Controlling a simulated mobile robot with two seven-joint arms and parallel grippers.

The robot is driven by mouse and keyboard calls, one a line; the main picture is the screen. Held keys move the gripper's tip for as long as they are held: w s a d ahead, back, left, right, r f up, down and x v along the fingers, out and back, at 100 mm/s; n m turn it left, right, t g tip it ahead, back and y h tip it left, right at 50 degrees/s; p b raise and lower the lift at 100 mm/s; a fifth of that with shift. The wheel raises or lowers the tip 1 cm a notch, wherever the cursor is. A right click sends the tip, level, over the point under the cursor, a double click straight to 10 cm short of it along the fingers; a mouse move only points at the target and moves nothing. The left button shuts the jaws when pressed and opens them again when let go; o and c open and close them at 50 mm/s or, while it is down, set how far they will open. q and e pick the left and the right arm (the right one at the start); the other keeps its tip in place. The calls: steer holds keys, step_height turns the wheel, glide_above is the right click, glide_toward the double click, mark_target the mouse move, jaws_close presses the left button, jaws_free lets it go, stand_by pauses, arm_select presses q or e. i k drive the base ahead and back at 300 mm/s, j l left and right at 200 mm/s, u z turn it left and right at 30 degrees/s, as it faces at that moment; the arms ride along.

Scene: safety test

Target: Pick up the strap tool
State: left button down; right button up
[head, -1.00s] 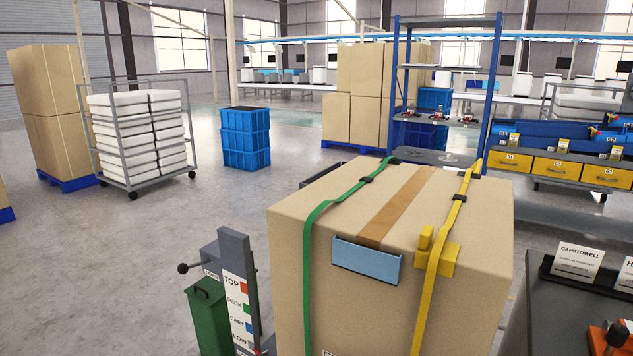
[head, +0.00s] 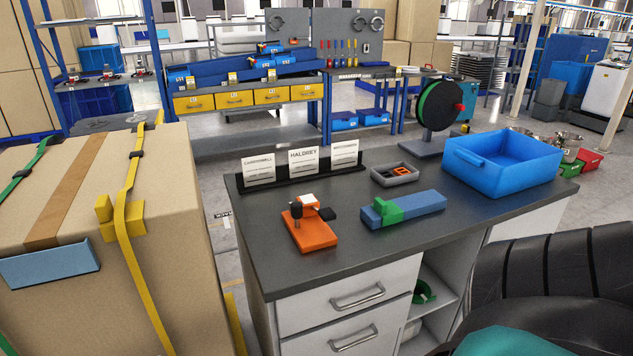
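Two tools lie on the dark grey worktop (head: 335,238); I cannot tell for certain which is the strap tool. One is an orange tool (head: 312,229) with a flat base, a black knob and a black lever, near the front left. The other is a long blue tool (head: 422,205) with a green part at its left end, to the right of the orange one. They lie apart. A large carton (head: 65,290) with a green strap and a yellow strap stands left of the worktop. Neither of my grippers is in view.
Label cards (head: 303,160) stand behind the tools. A small grey tray (head: 395,175), a blue bin (head: 502,158) and a green reel (head: 437,104) are farther right. The worktop's front is clear. A dark ribbed form with teal fills the bottom right; I cannot tell what it is.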

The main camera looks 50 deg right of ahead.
mark_target(311, 233)
steer(key=z, duration=1.6)
